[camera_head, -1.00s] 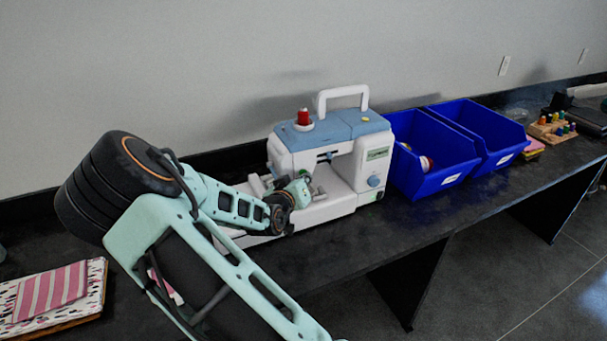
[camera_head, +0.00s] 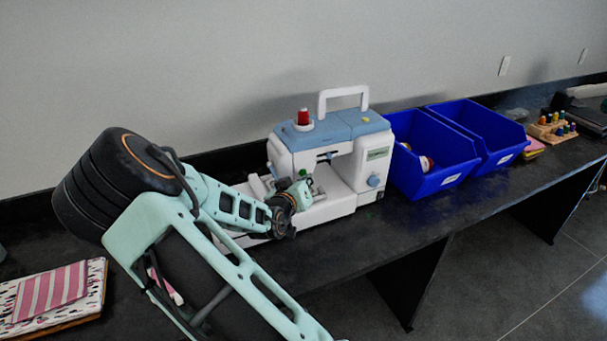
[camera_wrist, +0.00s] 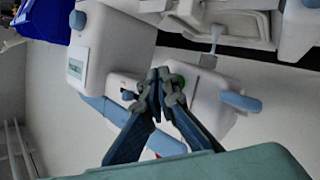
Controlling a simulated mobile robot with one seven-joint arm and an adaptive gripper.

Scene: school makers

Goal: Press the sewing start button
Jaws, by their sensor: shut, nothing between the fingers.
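The sewing machine (camera_head: 358,148) is white with a blue top and a white handle, and stands on the dark table. My gripper (camera_head: 303,188) is at its left end, in front of the needle head. In the wrist view my gripper (camera_wrist: 163,78) has its fingertips together, empty, in front of the machine's white needle head (camera_wrist: 202,90). A small green patch shows just behind the fingertips. The fingers mostly cover it, so I cannot tell if it is the start button or if they touch it.
Two blue bins (camera_head: 432,160) stand close to the machine's right. A wooden rack of thread spools (camera_head: 552,128) is farther right. Striped pink fabric (camera_head: 52,291) lies at the left front. The table in front of the bins is clear.

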